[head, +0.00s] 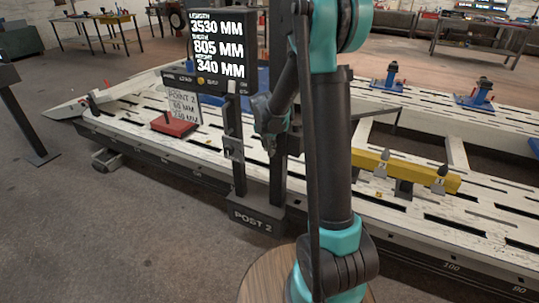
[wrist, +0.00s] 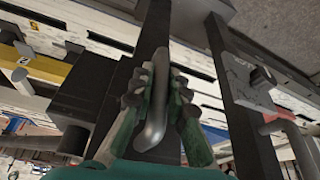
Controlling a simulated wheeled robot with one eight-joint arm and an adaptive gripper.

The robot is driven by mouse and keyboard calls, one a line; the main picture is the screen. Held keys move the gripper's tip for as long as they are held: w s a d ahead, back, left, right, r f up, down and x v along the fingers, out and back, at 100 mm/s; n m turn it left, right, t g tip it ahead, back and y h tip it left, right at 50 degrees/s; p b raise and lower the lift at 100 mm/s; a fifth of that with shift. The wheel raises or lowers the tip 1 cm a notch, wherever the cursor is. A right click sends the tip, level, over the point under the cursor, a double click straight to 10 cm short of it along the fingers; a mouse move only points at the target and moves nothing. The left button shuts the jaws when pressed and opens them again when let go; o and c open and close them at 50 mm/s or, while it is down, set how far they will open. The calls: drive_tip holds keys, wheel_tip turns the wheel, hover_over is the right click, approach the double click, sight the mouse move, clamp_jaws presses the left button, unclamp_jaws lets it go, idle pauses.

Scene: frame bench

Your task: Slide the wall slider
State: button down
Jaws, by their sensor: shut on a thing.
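A dark stand labelled POST 2 (head: 255,218) has two uprights. In the wrist view a grey metal handle (wrist: 158,100) runs along one dark upright (wrist: 153,32). My gripper (wrist: 160,98) is shut on this handle, with a finger on each side of it. I take the handle to be the slider's; the slider body is mostly hidden. In the head view my gripper (head: 268,125) is at the stand, partly covered by my arm. A grey plate (head: 233,147) sits on the left upright and also shows in the wrist view (wrist: 243,78).
A display (head: 217,45) on the stand reads 3530 MM, 805 MM and 340 MM. Behind it is a long white slotted bench (head: 120,120) with a red block (head: 173,124), a yellow bar (head: 405,172) and blue fixtures (head: 388,84). Open floor (head: 110,220) lies at front left.

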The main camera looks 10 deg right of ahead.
drive_tip(key=shift+r, duration=0.35)
drive_tip(key=c, duration=1.5)
unclamp_jaws()
drive_tip(key=v, duration=1.2)
drive_tip(key=shift+s+f, duration=0.1)
drive_tip(key=s+d+f+n, duration=0.1)
drive_tip(key=s+d+f, duration=0.1)
drive_tip(key=s, duration=0.6)
drive_tip(key=s+d+f+n+y, duration=0.1)
drive_tip(key=s+d+f+n, duration=0.1)
drive_tip(key=s+f, duration=0.3)
drive_tip(key=s+d+f+n, duration=0.1)
drive_tip(key=s+f, duration=0.3)
drive_tip(key=s, duration=0.9)
drive_tip(key=shift+d+f+n+y, duration=0.25)
drive_tip(key=shift+d+n+y, duration=0.15)
drive_tip(key=shift+n, duration=0.1)
